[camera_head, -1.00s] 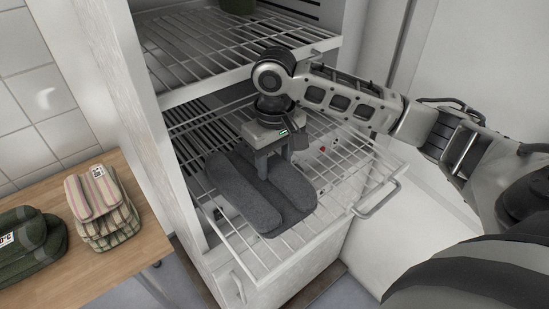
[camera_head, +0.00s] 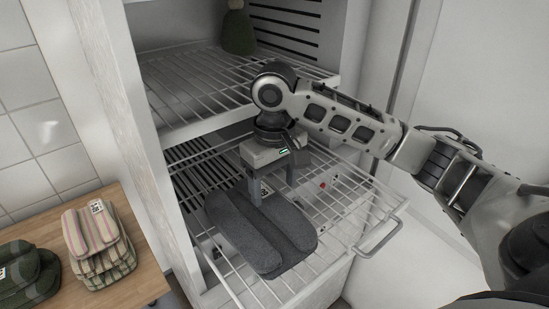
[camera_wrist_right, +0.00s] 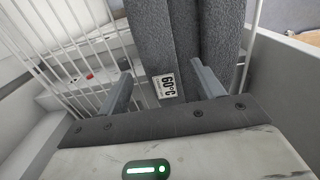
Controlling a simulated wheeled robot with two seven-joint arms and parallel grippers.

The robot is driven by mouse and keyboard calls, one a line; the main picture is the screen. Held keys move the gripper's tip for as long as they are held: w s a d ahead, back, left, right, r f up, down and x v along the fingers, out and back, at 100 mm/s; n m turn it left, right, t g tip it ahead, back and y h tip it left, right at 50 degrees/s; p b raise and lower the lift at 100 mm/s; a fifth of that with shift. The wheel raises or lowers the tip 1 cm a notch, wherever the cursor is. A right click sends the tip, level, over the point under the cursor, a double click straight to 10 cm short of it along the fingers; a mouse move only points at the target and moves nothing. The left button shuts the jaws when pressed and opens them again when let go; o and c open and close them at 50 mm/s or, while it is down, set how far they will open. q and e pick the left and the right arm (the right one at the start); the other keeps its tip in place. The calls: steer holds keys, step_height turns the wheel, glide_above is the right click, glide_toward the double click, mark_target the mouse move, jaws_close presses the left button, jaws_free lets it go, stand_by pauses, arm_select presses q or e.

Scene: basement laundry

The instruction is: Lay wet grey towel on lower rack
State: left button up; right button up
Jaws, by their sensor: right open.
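The grey towel (camera_head: 262,232), folded in thick rolls, lies on the pulled-out lower wire rack (camera_head: 355,215). In the right wrist view the towel (camera_wrist_right: 155,35) shows a white tag (camera_wrist_right: 168,87) reading 60°C. My left gripper is not in view.
A wooden table (camera_head: 140,255) at left bears striped folded towels (camera_head: 95,240) and dark green ones (camera_head: 25,280). The cabinet's white side wall (camera_head: 125,110) stands between.

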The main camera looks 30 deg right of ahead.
step_height(320, 180, up, 8)
stand_by(0.8)
